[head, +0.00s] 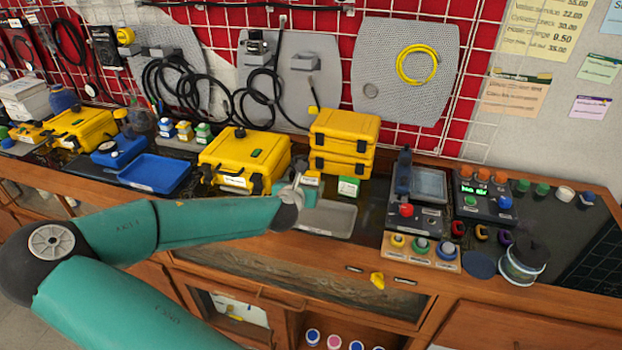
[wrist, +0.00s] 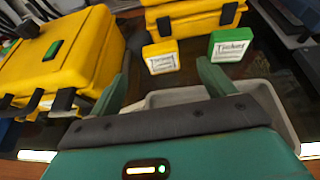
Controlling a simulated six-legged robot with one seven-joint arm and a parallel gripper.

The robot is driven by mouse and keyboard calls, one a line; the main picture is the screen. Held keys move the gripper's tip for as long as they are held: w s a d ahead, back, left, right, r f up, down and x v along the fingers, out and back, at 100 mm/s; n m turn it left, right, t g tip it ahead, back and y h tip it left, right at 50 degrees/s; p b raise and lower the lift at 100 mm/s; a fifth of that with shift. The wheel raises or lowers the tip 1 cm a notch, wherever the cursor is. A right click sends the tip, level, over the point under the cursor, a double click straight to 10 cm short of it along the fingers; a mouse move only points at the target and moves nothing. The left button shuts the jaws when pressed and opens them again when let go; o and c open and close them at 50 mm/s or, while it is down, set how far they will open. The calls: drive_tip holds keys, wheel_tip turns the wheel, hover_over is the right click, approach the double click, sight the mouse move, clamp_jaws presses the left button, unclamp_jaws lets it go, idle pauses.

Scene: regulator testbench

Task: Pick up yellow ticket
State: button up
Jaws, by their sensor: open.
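The yellow ticket (wrist: 161,57) is a small upright block with a white printed label, in the upper middle of the wrist view. A similar green ticket (wrist: 231,45) stands to its right, and it also shows in the head view (head: 348,187). My gripper (wrist: 161,82) is open and empty, its two teal fingers pointing toward the tickets. The yellow ticket lies ahead of the gap between the fingertips, apart from them. In the head view my gripper (head: 308,188) is over the bench and the yellow ticket cannot be made out there.
A grey tray (head: 332,232) lies below my gripper. A yellow case (head: 243,155) stands to the left, and stacked yellow cases (head: 344,135) stand behind the tickets. A control box (head: 418,215) with a screen and red button is to the right. A blue tray (head: 153,172) is further left.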

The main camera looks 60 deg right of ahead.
sight(309, 175)
drive_tip(key=x, duration=1.1)
drive_tip(key=shift+d, duration=0.15)
drive_tip(key=c, duration=1.1)
drive_tip(key=shift+o, duration=0.2)
drive_tip(key=shift+r, duration=0.15)
